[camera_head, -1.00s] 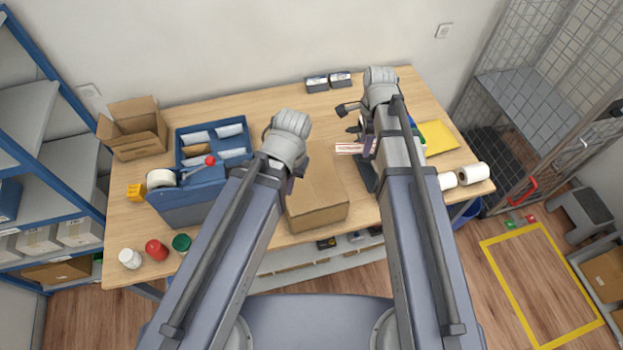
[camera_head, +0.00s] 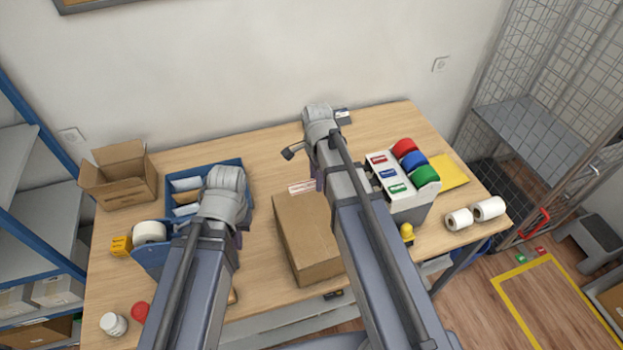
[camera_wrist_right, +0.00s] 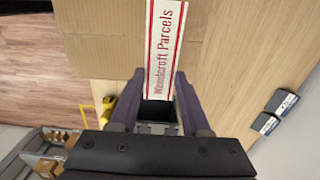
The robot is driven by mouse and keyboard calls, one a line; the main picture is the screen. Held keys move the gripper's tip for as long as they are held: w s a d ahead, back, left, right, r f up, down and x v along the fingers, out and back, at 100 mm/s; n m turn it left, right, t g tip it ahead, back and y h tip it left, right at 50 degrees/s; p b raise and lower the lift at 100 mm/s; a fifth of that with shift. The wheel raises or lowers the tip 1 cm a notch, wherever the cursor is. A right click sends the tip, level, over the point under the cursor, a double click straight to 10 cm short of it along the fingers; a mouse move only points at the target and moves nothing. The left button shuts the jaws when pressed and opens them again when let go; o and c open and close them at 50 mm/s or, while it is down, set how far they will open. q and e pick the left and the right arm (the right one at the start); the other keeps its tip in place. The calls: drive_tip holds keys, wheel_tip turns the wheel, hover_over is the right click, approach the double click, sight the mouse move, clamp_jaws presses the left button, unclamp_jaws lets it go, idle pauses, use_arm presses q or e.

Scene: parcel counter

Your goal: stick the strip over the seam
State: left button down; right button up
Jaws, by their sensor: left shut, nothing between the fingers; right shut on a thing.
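The strip (camera_wrist_right: 163,45) is white with red edges and red "Woodcroft Parcels" lettering. My right gripper (camera_wrist_right: 158,88) is shut on its near end. In the head view the strip (camera_head: 302,187) shows at the far edge of a closed cardboard box (camera_head: 302,235). In the right wrist view it extends over the box's top (camera_wrist_right: 105,35); I cannot tell whether it touches. The seam is not clear to see. My left gripper (camera_head: 238,242) is shut and empty, left of the box, mostly hidden by its wrist.
A dispenser with red, blue and green rolls (camera_head: 408,170) stands right of the box, partly behind my right arm. A blue tote (camera_head: 242,172) and an open carton (camera_head: 118,176) are at left. White rolls (camera_head: 488,208) and a yellow envelope (camera_head: 452,174) lie at right.

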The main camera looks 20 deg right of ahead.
sight(314, 183)
drive_tip(key=shift+w+a+f, duration=0.15)
drive_tip(key=shift+w+a, duration=0.1)
drive_tip(key=shift+s+f, duration=0.1)
wheel_tip(314, 183, down, 9)
drive_tip(key=b, duration=0.9)
drive_tip(key=o, duration=0.9)
drive_tip(key=shift+c, duration=0.2)
drive_tip(key=shift+r, duration=0.25)
drive_tip(key=shift+r+p, duration=2.7)
drive_tip(key=shift+p, duration=0.1)
